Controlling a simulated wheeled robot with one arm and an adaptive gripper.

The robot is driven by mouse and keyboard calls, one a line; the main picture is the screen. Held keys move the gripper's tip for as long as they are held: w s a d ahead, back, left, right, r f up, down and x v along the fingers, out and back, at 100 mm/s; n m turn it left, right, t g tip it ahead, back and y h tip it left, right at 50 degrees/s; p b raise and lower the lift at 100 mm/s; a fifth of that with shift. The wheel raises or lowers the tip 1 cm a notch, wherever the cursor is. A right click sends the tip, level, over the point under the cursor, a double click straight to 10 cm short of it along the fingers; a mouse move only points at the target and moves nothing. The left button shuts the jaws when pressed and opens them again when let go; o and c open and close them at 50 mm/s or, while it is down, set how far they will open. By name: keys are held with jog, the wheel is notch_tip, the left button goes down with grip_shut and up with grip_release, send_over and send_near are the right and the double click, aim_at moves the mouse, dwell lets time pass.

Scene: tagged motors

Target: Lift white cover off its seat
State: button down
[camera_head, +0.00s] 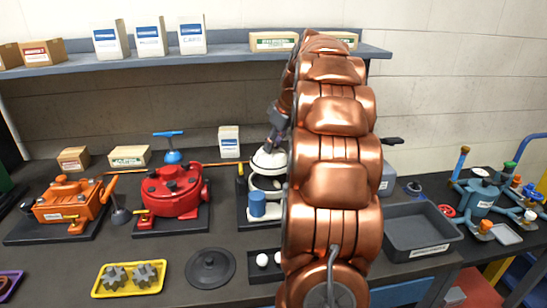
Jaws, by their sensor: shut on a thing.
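The white cover (267,161) is near the middle of the bench, just left of my copper arm. My gripper (270,146) points down at it from above and is shut on its top. Below the cover is a white-rimmed round body (264,184) on a dark base, with a blue cylinder (257,205) in front. My arm hides the right side of the cover and body. I cannot tell whether the cover touches the body beneath.
A red motor (172,190) and an orange motor (68,200) stand to the left. A yellow tray (103,291) with gears, a black disc (210,268) and a tray with white balls (262,260) lie in front.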

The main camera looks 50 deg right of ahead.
jog(key=shift+r, duration=3.45)
